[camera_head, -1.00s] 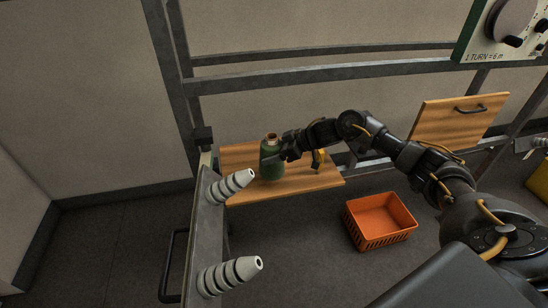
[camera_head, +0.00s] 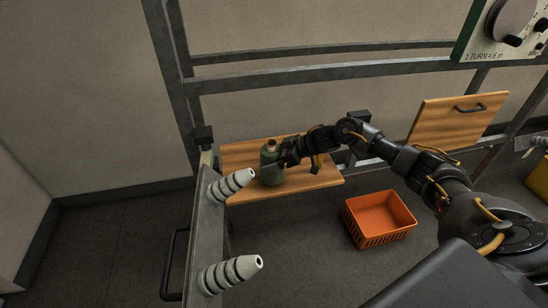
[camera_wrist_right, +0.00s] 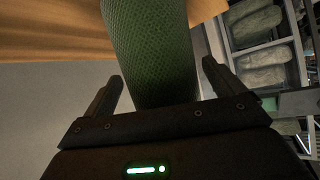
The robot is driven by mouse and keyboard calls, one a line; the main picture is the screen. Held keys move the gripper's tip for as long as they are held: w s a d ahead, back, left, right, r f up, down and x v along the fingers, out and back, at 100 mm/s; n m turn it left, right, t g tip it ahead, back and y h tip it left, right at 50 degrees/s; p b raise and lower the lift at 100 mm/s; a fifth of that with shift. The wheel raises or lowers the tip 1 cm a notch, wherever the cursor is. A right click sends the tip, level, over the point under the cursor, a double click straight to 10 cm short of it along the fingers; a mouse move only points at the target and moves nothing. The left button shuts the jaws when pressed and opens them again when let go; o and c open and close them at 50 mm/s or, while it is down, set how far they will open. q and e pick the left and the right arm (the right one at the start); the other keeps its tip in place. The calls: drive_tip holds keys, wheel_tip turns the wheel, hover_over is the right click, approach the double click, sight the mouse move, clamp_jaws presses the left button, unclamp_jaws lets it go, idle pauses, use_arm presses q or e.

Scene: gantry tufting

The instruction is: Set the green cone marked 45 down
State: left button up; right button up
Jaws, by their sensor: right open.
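The green cone (camera_head: 270,162) stands upright on the wooden shelf (camera_head: 318,180) at the middle left of the head view. Its brown tip shows at the top; no 45 mark can be read. It also fills the upper middle of the right wrist view (camera_wrist_right: 155,50). My right gripper (camera_head: 281,165) is at the cone's right side. In the right wrist view its two fingers stand apart, one on each side of the cone, with a gap visible at the left finger. My left gripper is not in view.
Two grey ringed pegs (camera_head: 232,185) stick out from a metal post (camera_head: 206,215) just in front of the shelf. An orange basket (camera_head: 379,218) sits lower right of the shelf. A wooden panel with a handle (camera_head: 458,118) is at the right. Metal rails run behind.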

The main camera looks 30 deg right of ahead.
drive_tip(key=b+v, duration=0.1)
drive_tip(key=v, duration=1.1)
drive_tip(key=shift+r+b, duration=0.2)
drive_tip(key=shift+b, duration=0.1)
drive_tip(key=shift+s+f, duration=0.1)
